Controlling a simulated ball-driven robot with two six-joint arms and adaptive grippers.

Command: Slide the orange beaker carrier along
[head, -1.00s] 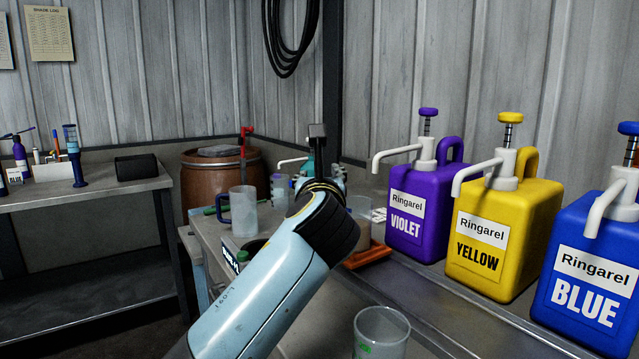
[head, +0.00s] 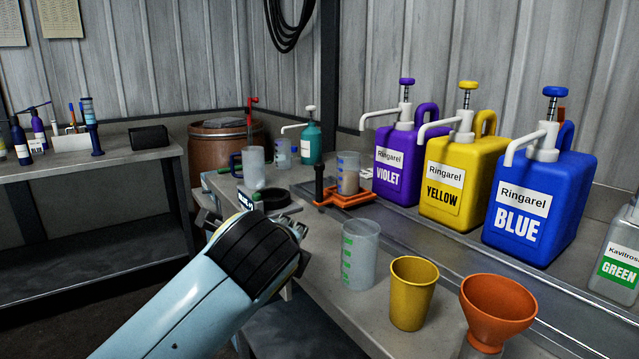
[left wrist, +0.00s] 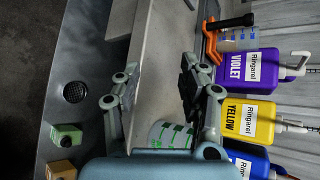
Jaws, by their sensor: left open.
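The orange beaker carrier (head: 372,196) sits on the bench in front of the violet jug, with an upright black handle (head: 319,184) at its left end. A clear beaker (head: 348,176) with brownish contents stands in it. In the left wrist view the carrier (left wrist: 211,44) is at the top, its black handle (left wrist: 236,22) pointing right. My left gripper (left wrist: 158,88) is open and empty, its two fingers apart and short of the carrier. In the head view my left arm hides most of the gripper, at the bench's near left edge. My right gripper is not in view.
Violet (head: 396,150), yellow (head: 455,185) and blue (head: 530,205) pump jugs line the back. A clear beaker (head: 360,255), yellow cup (head: 412,295) and orange funnel (head: 498,310) stand nearer. A dark round dish (head: 270,202) lies left of the carrier.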

